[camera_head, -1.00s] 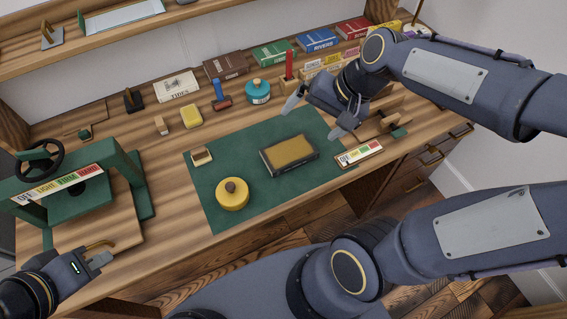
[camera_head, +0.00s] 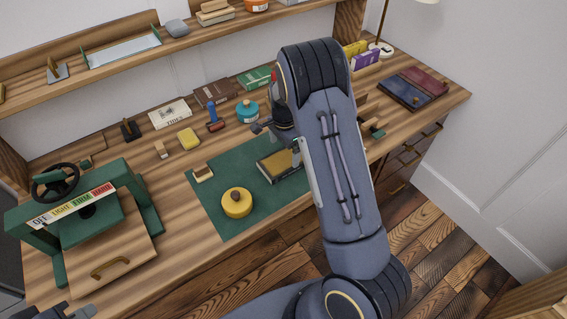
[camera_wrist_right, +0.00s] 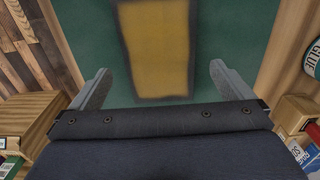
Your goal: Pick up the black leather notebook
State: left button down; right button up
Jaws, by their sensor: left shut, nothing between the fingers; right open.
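A thick black-edged block with a tan-gold top (camera_head: 283,166) lies on the green mat (camera_head: 225,164); I cannot tell whether it is the notebook. A dark blue flat book (camera_head: 405,94) lies at the right of the desk, beside a dark red one (camera_head: 427,80). My right gripper (camera_head: 278,138) is over the far side of the block, open and empty, partly hidden by my arm. In the right wrist view its spread fingers (camera_wrist_right: 162,85) frame the near end of the gold top (camera_wrist_right: 156,45). My left gripper (camera_head: 68,312) is shut and empty at the bottom left edge.
A round yellow tin (camera_head: 236,203) and a small wooden block (camera_head: 203,173) are on the mat. A teal jar (camera_head: 247,110) stands behind it. A green press (camera_head: 90,205) with a handwheel stands at left. Several books line the back.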

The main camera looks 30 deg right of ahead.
aim_at(284, 160)
notch_tip(284, 160, down, 5)
jog(key=shift+s+a+p, duration=0.1)
jog(key=shift+p, duration=0.45)
jog(key=c, duration=0.9)
jog(key=shift+c, duration=0.2)
jog(key=shift+r, duration=0.15)
